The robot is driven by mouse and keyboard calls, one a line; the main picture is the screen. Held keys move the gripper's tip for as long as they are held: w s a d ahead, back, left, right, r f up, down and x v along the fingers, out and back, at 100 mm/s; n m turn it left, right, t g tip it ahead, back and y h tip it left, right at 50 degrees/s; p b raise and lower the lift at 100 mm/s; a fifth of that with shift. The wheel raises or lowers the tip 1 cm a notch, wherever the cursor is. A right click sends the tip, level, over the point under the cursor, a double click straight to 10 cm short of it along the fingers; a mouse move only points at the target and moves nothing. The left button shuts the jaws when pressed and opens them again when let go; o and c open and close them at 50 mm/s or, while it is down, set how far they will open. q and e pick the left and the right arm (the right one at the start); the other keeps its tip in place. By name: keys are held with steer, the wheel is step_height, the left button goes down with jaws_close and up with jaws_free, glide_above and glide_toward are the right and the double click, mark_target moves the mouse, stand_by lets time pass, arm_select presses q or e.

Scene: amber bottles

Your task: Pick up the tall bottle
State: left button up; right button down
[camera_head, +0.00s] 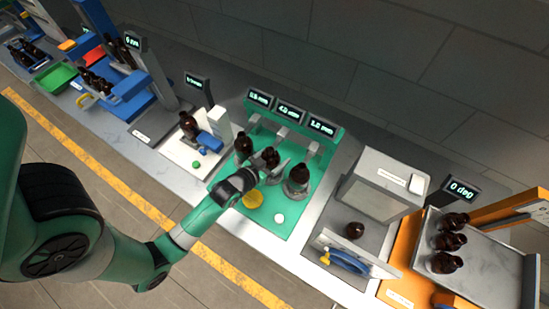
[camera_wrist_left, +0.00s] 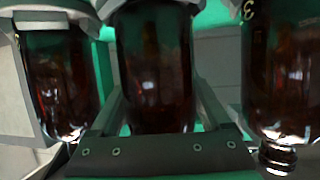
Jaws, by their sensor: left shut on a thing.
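Three dark amber bottles stand in a row on the green station: a left bottle (camera_head: 243,143), a middle bottle (camera_head: 270,155) and a right bottle (camera_head: 299,174). My left gripper (camera_head: 273,170) reaches in from the front and is shut on the middle bottle. In the left wrist view the middle bottle (camera_wrist_left: 155,65) stands between the fingers, with one bottle (camera_wrist_left: 62,80) on its left and another (camera_wrist_left: 282,75) on its right. The gripper hides the middle bottle's lower part in the head view. I cannot tell which bottle is tallest. My right gripper is not in view.
The green station (camera_head: 292,222) has grey holders and several small displays behind the bottles. A yellow disc (camera_head: 253,200) and a white button (camera_head: 279,218) lie in front. A grey box machine (camera_head: 378,185) stands to the right. The neighbouring bottles leave little side room.

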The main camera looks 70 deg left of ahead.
mark_target(276, 152)
arm_select(q)
step_height(276, 152, up, 3)
steer(key=shift+r+p, duration=0.1)
steer(key=shift+p, duration=0.4)
steer(key=s+d+r+p, duration=0.5)
steer(key=d+r+p, duration=0.3)
steer(key=d, duration=0.5)
steer(key=shift+r, duration=0.6)
